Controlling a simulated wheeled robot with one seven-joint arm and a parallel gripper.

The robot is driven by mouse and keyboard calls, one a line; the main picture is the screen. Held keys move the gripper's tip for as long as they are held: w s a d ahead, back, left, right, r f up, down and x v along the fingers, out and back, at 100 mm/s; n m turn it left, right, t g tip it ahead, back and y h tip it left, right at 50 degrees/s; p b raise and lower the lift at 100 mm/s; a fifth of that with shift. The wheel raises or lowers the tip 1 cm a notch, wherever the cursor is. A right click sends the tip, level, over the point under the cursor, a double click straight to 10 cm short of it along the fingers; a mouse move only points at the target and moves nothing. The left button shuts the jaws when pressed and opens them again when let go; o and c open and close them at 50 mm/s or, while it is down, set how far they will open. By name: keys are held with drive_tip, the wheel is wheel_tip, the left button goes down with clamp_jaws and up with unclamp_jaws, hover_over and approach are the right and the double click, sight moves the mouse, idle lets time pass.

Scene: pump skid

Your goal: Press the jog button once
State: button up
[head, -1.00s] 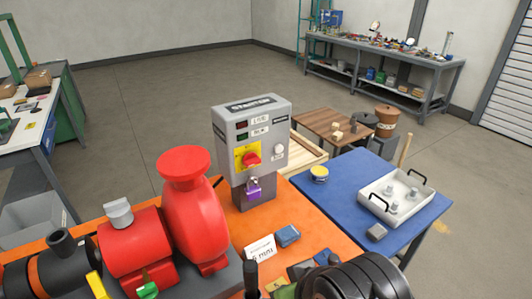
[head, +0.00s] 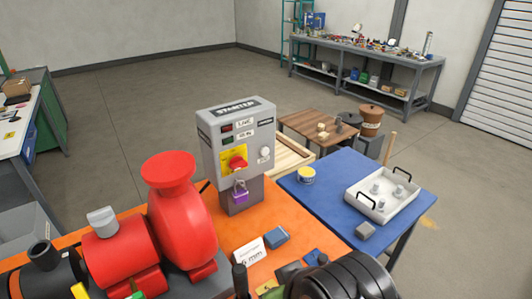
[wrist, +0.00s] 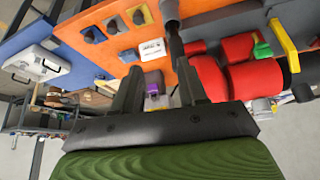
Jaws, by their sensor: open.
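The grey starter box (head: 236,140) stands upright on a pedestal on the orange bench. On its front are a red rotary switch (head: 238,164) on a yellow plate and a pale round button (head: 265,152) at the right, with a small label below it that is too small to read. The pale button does not show clearly in the wrist view.
A red pump (head: 180,225) stands left of the starter box. A blue table (head: 335,185) with a white tray (head: 372,205) is at the right.

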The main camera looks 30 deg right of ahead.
clamp_jaws()
idle(1.3)
